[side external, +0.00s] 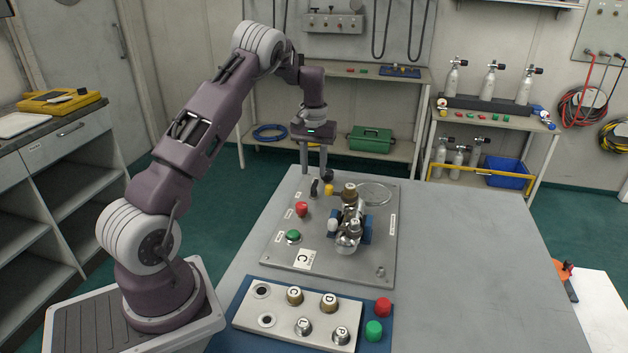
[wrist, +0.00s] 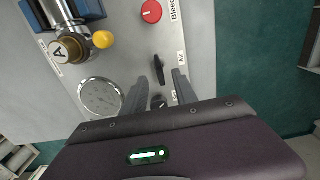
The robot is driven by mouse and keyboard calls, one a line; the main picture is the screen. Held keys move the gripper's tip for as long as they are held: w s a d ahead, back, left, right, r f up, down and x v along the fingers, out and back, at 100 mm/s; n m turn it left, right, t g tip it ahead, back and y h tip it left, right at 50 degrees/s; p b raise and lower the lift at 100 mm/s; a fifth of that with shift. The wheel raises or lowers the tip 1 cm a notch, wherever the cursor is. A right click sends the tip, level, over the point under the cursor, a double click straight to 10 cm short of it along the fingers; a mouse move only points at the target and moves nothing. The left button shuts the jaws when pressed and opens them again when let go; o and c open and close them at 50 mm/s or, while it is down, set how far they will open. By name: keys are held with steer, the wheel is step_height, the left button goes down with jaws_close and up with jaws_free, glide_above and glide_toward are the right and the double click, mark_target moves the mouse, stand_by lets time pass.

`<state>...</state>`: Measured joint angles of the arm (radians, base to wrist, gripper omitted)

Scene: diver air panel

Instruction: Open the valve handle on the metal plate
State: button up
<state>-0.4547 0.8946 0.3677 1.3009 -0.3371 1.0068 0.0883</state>
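The grey metal plate (side external: 345,267) lies on the table, and part of it shows in the wrist view (wrist: 120,62). A slim black lever handle (side external: 314,188) stands near its far left edge. In the wrist view this handle (wrist: 158,70) is beside a small label. A dark round knob (side external: 327,176) is close behind it and shows partly hidden in the wrist view (wrist: 158,101). My gripper (side external: 314,174) points down above the plate's far end. In the wrist view its fingers (wrist: 161,75) are apart, with the handle appearing between the tips; I see no contact.
A red Bleed knob (side external: 302,209), a green button (side external: 293,236), a yellow knob (side external: 329,190), a brass A cap (side external: 349,190) and a clear round gauge (side external: 374,193) crowd the plate. A blue tray (side external: 239,322) with lettered caps is nearer. The table's right side is clear.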

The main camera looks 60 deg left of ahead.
mark_target(313, 186)
step_height(313, 186, down, 5)
steer(key=shift+r, duration=0.2)
jaws_close()
steer(key=shift+n, duration=0.3)
steer(key=n, duration=0.3)
steer(key=shift+n, duration=0.4)
steer(key=n, duration=0.3)
steer(key=shift+n, duration=0.3)
steer(key=n, duration=0.4)
steer(key=shift+r, duration=0.1)
steer(key=shift+n, duration=1.9)
